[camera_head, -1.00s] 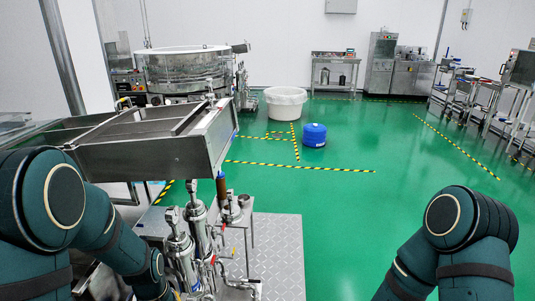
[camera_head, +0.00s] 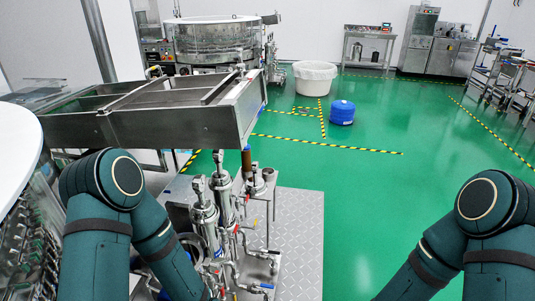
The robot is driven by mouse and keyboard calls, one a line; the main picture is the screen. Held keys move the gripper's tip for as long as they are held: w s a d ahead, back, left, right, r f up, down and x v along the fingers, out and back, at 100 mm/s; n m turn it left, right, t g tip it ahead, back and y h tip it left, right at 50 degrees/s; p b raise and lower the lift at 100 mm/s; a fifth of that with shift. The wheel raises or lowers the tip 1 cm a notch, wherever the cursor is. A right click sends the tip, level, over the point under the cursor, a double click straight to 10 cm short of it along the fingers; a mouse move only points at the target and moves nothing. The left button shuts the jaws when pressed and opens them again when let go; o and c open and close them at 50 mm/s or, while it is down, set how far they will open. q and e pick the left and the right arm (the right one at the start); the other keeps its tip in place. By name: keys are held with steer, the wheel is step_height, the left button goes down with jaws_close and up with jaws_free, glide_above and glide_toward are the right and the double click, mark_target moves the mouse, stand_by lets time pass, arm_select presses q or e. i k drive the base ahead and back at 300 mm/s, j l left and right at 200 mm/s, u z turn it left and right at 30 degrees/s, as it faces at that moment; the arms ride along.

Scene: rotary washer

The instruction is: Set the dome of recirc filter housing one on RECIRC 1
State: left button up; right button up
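Two upright steel filter housings stand at the lower middle of the head view, a nearer one (camera_head: 205,222) and one just behind it (camera_head: 222,192). I cannot read any RECIRC label, so I cannot tell which is RECIRC 1. Small fittings top both housings. Small steel parts (camera_head: 267,174) sit on a narrow stand to their right; I cannot tell whether a dome is among them. My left arm comes down just left of the housings and partly hides their base. Both arms run out of the bottom of the picture, and neither gripper shows.
Pipes and valves (camera_head: 262,288) surround the housings on a metal plate floor (camera_head: 300,225). A steel trough (camera_head: 150,122) stands behind them. A white-topped round machine (camera_head: 15,150) is at far left.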

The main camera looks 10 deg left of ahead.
mark_target(255, 186)
steer(key=i+z, duration=0.1)
steer(key=z, duration=0.3)
steer(key=i+l+z, duration=0.1)
steer(key=z, duration=0.25)
steer(key=i, duration=2.95)
steer(key=i+u, duration=0.45)
steer(key=i+l+u, duration=0.25)
steer(key=u, duration=0.25)
steer(key=i+j+u, duration=0.1)
steer(key=j+u, duration=0.35)
steer(key=i+j+u, duration=0.15)
steer(key=u, duration=0.35)
